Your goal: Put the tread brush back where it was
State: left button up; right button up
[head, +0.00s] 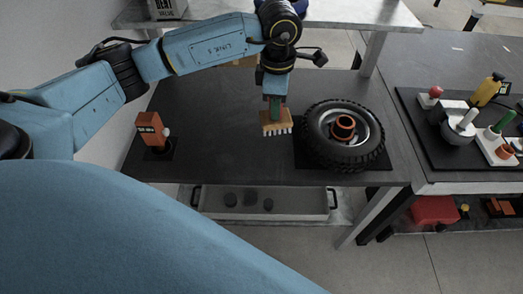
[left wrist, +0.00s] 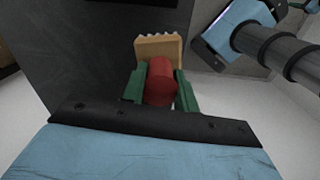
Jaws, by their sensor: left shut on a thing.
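The tread brush (head: 275,124) has a tan wooden block with white bristles. My left gripper (head: 275,107) is shut on it and holds it with the bristles pointing down, just left of the tyre. In the left wrist view the brush (left wrist: 158,46) shows its tan block and a red handle (left wrist: 160,82) between the green fingers of my left gripper (left wrist: 160,90). Whether the bristles touch the table cannot be told. My right gripper is not in view.
The tyre (head: 372,152) with an orange hub part (head: 343,127) lies on a dark mat on the grey table (head: 222,130). An orange device (head: 151,128) stands at the left. A tray (head: 215,205) sits below the front edge. Tools stand on a right-hand board (head: 411,100).

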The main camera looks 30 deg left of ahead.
pick_arm(q)
jog(key=n, duration=0.1)
jog(key=f+n, duration=0.1)
jog(key=n, duration=0.1)
jog(key=a+n, duration=0.1)
jog(key=n, duration=0.1)
jog(key=shift+w+a+f, duration=0.1)
jog(key=shift+w+f, duration=0.05)
jog(key=shift+w, duration=0.1)
jog(key=a+f+n, duration=0.1)
jog(key=f+n, duration=0.3)
jog(key=n, duration=0.1)
jog(key=a+f+n+b, duration=0.1)
jog(key=f+n, duration=0.4)
jog(key=w+a+f+n+b, duration=0.1)
jog(key=f+n, duration=0.3)
jog(key=n, duration=0.1)
jog(key=shift+a+f, duration=0.25)
jog(key=shift+a, duration=0.15)
jog(key=shift+f, duration=0.15)
jog(key=o, duration=0.9)
jog(key=shift+o, duration=0.2)
